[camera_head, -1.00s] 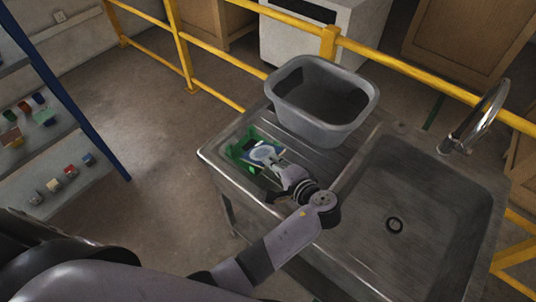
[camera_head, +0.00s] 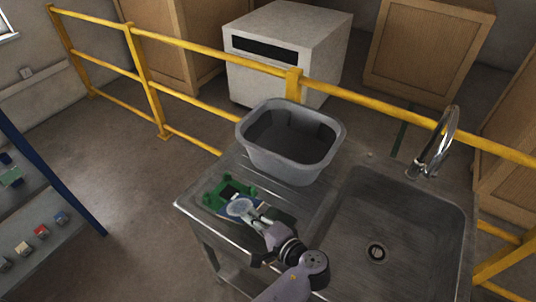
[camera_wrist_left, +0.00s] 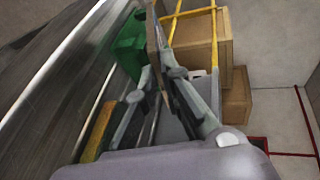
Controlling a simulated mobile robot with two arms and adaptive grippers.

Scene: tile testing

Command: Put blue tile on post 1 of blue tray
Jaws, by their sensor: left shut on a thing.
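My left gripper (camera_head: 254,220) is shut on a flat tile with a pale round face and blue at its edge (camera_head: 241,208). The tile is at the near right side of a green tray (camera_head: 212,199) and covers part of it. I cannot tell whether it touches the tray. In the left wrist view a thin brownish plate, seen nearly edge-on (camera_wrist_left: 154,42), stands between the fingers, with a green part (camera_wrist_left: 129,48) beside it. No clearly blue tray shows. Post 1 cannot be made out. My right gripper is not in view.
A grey tub (camera_head: 258,160) stands behind the tray on the steel drainboard (camera_head: 290,203). The sink basin (camera_head: 400,225) and tap (camera_head: 437,145) are to the right. A yellow railing (camera_head: 200,103) runs behind. A shelf (camera_head: 50,215) with small coloured items is at left.

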